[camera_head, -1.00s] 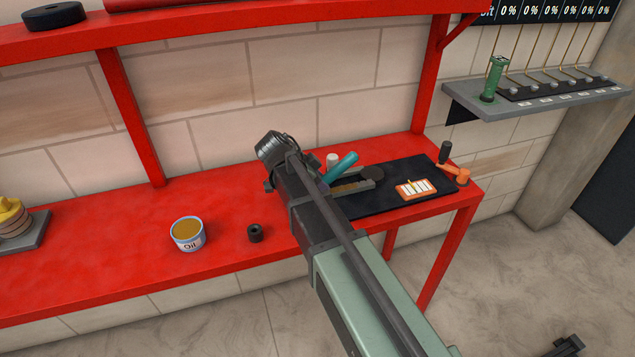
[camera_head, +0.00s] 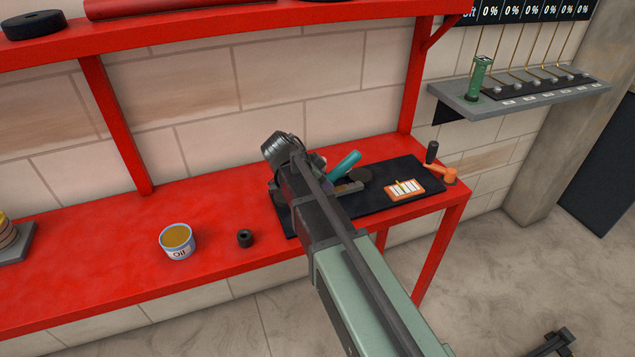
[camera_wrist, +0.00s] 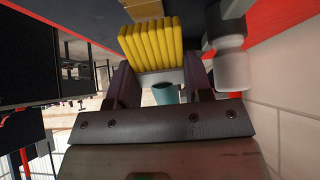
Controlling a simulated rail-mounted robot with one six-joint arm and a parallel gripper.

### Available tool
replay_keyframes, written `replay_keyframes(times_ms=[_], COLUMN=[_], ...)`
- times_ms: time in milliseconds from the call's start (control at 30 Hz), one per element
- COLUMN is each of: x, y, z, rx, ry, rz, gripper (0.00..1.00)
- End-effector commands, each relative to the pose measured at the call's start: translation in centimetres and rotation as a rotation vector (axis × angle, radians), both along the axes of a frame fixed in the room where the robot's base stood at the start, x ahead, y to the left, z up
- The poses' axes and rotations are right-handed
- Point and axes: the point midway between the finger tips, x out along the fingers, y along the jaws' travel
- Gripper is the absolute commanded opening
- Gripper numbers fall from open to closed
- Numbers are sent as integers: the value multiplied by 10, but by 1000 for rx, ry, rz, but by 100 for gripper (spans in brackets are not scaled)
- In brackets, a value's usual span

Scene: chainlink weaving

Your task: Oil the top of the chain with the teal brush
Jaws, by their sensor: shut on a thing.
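The teal brush (camera_wrist: 155,42) shows in the wrist view with yellow bristles, a pale ferrule and a teal handle end. My gripper (camera_wrist: 163,85) is shut on it, one dark finger on each side. In the head view its teal handle (camera_head: 345,163) sticks out to the right past my wrist, tilted, above the dark mat. My arm hides the gripper's fingers and the bristles there. I cannot make out the chain in either view. The open oil tin (camera_head: 178,245), full of amber oil, stands on the red bench to the left.
The dark mat (camera_head: 380,205) lies at the bench's right end.

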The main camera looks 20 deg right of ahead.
Motion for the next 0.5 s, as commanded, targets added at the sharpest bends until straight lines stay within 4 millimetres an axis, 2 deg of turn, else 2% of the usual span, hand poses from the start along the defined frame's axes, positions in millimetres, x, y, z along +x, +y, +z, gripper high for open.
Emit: replay_keyframes(times_ms=[500], x=[1], y=[-21], z=[-1], rx=[0], ry=[0], rz=[0], gripper=[22])
